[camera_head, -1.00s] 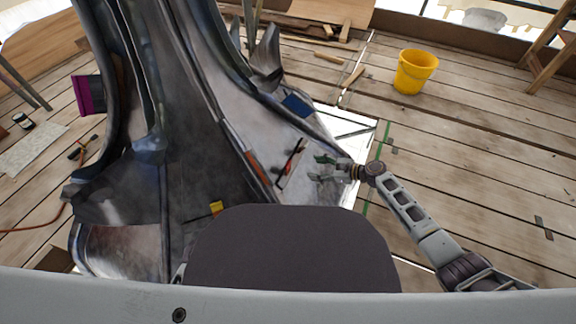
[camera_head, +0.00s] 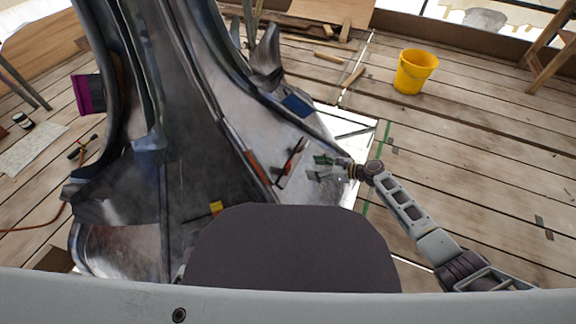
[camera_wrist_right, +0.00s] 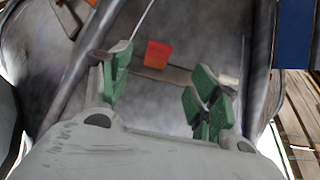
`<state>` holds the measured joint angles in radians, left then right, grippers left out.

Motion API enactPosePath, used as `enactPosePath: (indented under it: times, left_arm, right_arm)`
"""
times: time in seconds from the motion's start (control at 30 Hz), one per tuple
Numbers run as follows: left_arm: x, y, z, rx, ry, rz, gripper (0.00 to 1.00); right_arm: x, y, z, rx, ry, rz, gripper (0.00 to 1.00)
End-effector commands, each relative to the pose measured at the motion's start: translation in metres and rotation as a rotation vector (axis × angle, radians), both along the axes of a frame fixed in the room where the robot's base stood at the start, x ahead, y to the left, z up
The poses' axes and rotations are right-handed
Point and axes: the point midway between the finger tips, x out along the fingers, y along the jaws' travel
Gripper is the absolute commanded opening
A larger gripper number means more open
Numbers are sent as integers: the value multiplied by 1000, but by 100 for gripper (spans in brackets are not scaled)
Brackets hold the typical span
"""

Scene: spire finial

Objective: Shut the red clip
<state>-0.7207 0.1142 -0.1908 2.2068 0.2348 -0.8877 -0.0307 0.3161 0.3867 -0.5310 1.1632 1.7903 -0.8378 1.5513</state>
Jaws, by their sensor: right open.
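A small red piece with a dark bar, which looks like the red clip (camera_head: 288,167), is on the grey metal spire surface (camera_head: 210,120) in the head view. A red-orange tab (camera_wrist_right: 158,54) shows beyond and between my fingers in the right wrist view. I cannot tell how far the clip stands open. My right gripper (camera_head: 315,168) is open and empty, just right of the clip in the head view. Its green finger pads (camera_wrist_right: 160,95) are spread apart in the wrist view, with no contact visible. My left gripper is not in view.
An orange-brown strip (camera_head: 258,167) lies left of the clip. A blue piece (camera_head: 297,106), a yellow piece (camera_head: 216,208) and a magenta piece (camera_head: 88,95) are on the spire. A yellow bucket (camera_head: 415,72) stands on the plank floor, far right. The curved metal ridges rise around the work area.

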Motion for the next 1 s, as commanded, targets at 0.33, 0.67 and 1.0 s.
enactPosePath:
  times: [0.33,0.67,1.0]
  left_arm:
    - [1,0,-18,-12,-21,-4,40]
    - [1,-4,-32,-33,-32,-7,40]
    - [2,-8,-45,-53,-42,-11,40]
  right_arm:
    - [11,27,-14,1,-1,0,62]
    - [22,54,-26,0,0,1,62]
    - [33,80,-37,1,0,1,62]
